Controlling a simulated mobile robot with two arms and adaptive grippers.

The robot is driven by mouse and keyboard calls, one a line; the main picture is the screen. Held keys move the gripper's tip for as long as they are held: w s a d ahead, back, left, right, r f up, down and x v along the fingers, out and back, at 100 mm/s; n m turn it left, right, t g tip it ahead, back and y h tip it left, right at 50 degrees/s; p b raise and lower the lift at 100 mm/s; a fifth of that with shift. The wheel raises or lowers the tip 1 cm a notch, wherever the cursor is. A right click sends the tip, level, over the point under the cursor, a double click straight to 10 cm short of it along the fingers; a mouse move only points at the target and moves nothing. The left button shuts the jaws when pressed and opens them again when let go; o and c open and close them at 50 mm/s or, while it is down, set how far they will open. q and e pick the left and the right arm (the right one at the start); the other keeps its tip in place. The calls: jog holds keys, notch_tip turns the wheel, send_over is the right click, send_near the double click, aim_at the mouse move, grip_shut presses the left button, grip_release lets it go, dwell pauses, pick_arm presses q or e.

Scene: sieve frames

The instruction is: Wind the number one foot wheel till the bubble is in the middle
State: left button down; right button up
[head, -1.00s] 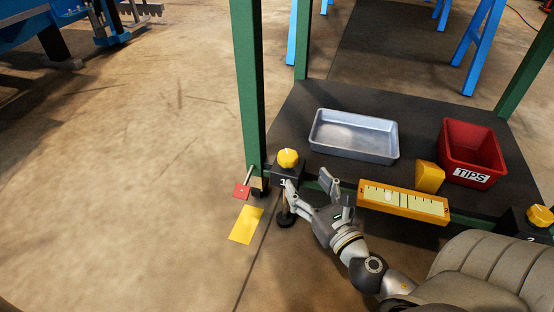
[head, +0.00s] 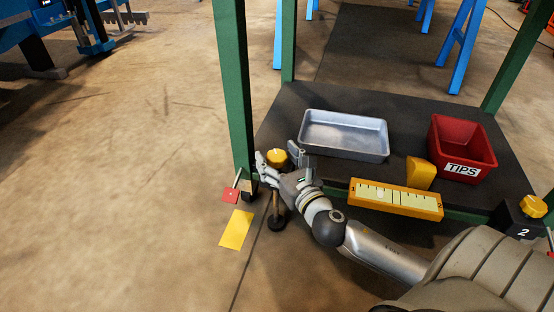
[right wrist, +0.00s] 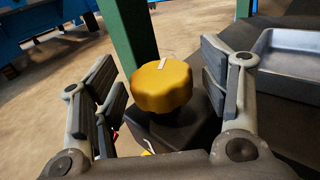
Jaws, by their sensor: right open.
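The number one foot wheel (head: 277,156) is a yellow lobed knob at the frame's near left corner. In the right wrist view the same yellow wheel (right wrist: 162,85) shows a pale mark on top and stands on a dark block. My right gripper (head: 278,158) is open, with its fingers on either side of the wheel; in the wrist view gaps show between wheel and fingers. The yellow level (head: 395,213) lies on the frame's front edge; its pale bubble (head: 380,194) sits left of the middle of the vial. My left gripper is not in view.
A grey metal tray (head: 343,152) and a red TIPS bin (head: 464,166) stand on the dark shelf (head: 290,112). The number two wheel (head: 533,207) is at the far right. A green post (head: 234,90) rises close by the gripper. A yellow sheet (head: 237,229) lies on the floor.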

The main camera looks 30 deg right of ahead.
jog(key=shift+w, duration=0.25)
jog(key=shift+c, duration=0.2)
jog(key=c, duration=1)
jog(key=shift+n+y, duration=0.4)
jog(key=shift+y, duration=0.1)
